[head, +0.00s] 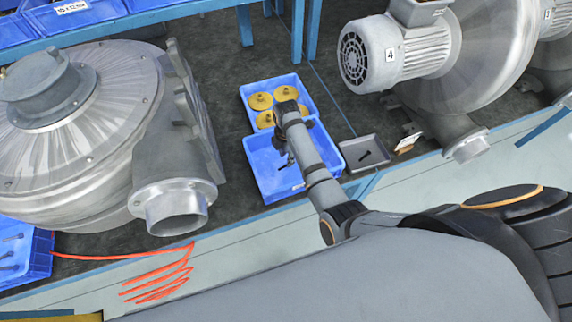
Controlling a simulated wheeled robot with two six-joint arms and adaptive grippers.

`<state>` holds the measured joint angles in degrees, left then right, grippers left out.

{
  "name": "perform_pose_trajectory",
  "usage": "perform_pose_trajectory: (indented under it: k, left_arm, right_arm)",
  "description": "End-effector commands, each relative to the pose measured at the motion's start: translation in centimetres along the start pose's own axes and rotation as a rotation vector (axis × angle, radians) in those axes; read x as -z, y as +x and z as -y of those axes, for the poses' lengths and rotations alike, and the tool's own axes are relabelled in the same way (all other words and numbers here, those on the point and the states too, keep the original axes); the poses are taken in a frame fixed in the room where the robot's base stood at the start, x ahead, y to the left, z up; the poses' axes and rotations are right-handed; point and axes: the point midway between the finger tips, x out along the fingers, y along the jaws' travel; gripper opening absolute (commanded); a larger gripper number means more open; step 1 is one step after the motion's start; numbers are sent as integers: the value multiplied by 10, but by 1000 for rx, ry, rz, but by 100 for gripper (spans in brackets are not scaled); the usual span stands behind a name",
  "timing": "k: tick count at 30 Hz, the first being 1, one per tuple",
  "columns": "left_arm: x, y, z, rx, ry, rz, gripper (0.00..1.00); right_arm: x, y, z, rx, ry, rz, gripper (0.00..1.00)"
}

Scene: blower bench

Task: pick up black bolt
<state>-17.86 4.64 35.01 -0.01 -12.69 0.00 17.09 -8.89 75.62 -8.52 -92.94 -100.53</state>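A small black bolt (365,155) lies in a shallow grey tray (351,144) on the bench, right of the blue bins. A small dark piece, perhaps another bolt, shows in the near blue bin (262,182). My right arm reaches from the right over this bin. My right gripper (282,147) is over the bin, left of the grey tray, partly hidden by its own wrist. It is too small to tell whether its fingers are open or hold anything. My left gripper is not in view.
A large grey blower (75,95) stands left; another blower with a motor (385,52) stands right. A red coiled hose (160,278) lies at the front. A blue bin with dark bolts (28,262) is far left.

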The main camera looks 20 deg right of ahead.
Motion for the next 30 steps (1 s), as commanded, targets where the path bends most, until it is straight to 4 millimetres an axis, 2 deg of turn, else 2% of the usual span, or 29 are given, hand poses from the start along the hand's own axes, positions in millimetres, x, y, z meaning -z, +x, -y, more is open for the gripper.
perform_pose_trajectory:
  k: [4,8,12,20,27,28,30]
  left_arm:
    - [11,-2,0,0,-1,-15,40]
    - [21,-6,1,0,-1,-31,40]
    - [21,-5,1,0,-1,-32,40]
    - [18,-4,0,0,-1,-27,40]
    - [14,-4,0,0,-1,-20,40]
    - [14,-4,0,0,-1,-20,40]
    - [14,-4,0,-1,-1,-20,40]
  right_arm:
    - [0,8,-1,3,0,0,36]
    - [0,29,-4,3,-1,0,36]
    - [0,48,-4,2,0,0,36]
    - [0,52,-4,-1,1,0,36]
    - [0,52,-4,-1,1,0,3]
    - [0,52,-4,-1,1,0,0]
    - [0,52,-4,-1,1,0,0]
